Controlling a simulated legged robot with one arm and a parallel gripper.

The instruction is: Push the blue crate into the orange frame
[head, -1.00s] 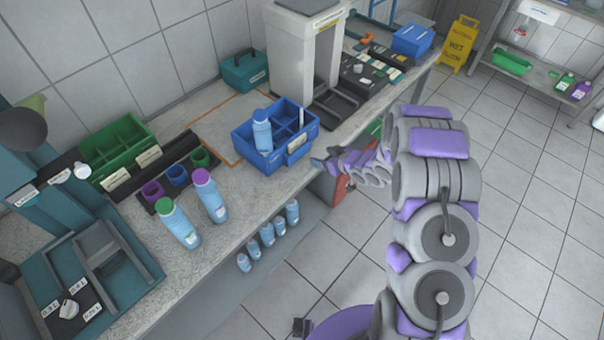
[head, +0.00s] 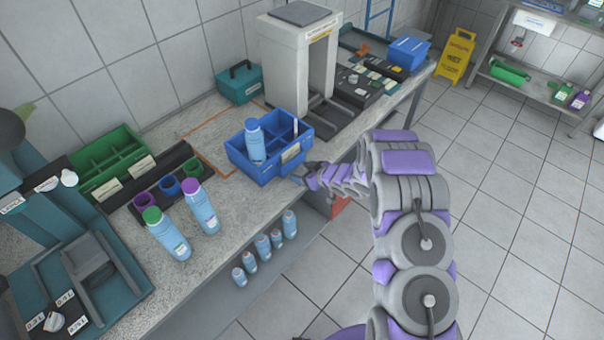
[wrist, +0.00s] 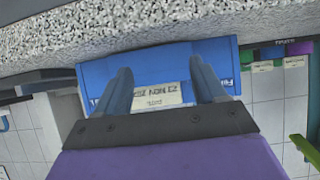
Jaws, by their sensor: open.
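The blue crate (head: 268,172) stands upright on the speckled bench, with a blue-capped bottle (head: 255,142) in its left part and a slim white item in its right part. The orange frame (head: 205,124) is a thin outline on the bench, behind and left of the crate. The crate hides its near right part, so I cannot tell how much they overlap. My gripper (head: 303,177) is open at the crate's front right side. In the wrist view both fingers point at the labelled crate wall (wrist: 163,70), one on each side of the label; contact is unclear.
Two bottles (head: 185,222) stand left of the crate by a black cup holder (head: 165,185). A green divided crate (head: 110,160) and teal box (head: 238,80) stand behind. A white arch machine (head: 300,60) is close on the right. Several bottles sit on a shelf below.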

